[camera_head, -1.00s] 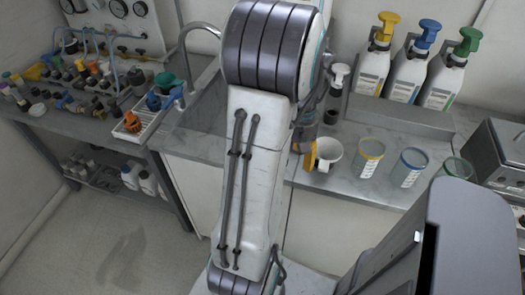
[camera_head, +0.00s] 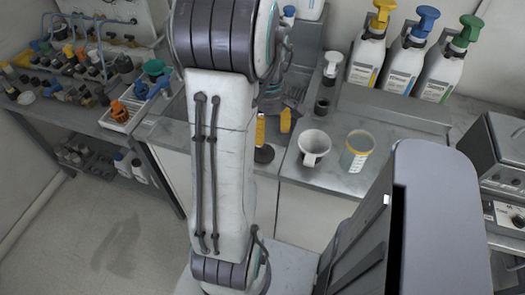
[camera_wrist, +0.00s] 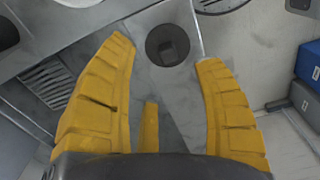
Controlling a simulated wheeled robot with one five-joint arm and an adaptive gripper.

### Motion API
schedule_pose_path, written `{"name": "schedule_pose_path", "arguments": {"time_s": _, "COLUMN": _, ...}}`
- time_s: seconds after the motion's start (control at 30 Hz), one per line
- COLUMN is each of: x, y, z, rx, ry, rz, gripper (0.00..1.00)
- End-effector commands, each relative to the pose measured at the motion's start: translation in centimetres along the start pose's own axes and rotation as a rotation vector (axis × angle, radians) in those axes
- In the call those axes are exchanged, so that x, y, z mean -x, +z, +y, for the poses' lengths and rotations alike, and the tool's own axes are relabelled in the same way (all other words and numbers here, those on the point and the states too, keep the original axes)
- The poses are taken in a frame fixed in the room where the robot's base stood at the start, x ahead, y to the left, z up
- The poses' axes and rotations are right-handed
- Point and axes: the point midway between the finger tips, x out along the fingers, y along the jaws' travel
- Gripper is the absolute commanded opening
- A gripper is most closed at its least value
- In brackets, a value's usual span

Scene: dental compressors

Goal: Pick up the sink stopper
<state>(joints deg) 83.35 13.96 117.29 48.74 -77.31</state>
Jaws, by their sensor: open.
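The sink stopper (camera_wrist: 168,45) is a dark round disc with a squarish raised centre, lying on the grey metal counter in the wrist view. In the head view it shows as a small dark disc (camera_head: 264,154) near the counter's front edge, partly hidden by my arm. My gripper (camera_wrist: 166,54) is open, with its yellow fingers spread and nothing between them. Its fingertips reach to either side of the stopper's near edge in the picture. In the head view my gripper (camera_head: 273,124) is partly hidden by my arm, just above the stopper in the picture.
A white cup (camera_head: 314,143) and a yellow-rimmed beaker (camera_head: 357,152) stand right of the stopper. A dark cylinder (camera_head: 322,105) and several pump bottles (camera_head: 404,68) stand behind. A crowded side table (camera_head: 75,105) is at left, and a metal appliance (camera_head: 503,150) at right.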

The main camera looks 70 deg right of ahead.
Motion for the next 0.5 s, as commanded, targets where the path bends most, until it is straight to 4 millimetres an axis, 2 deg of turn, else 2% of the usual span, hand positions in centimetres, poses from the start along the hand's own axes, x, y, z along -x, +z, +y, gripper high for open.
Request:
{"name": "schedule_pose_path", "arguments": {"time_s": 0.17, "x": -0.2, "y": 0.0, "z": 0.0, "rx": 0.093, "ry": 0.0, "rz": 0.0, "gripper": 0.62}}
{"name": "schedule_pose_path", "arguments": {"time_s": 0.5, "x": -2.5, "y": -0.1, "z": -0.1, "rx": 0.114, "ry": -0.004, "rz": -0.001, "gripper": 0.62}}
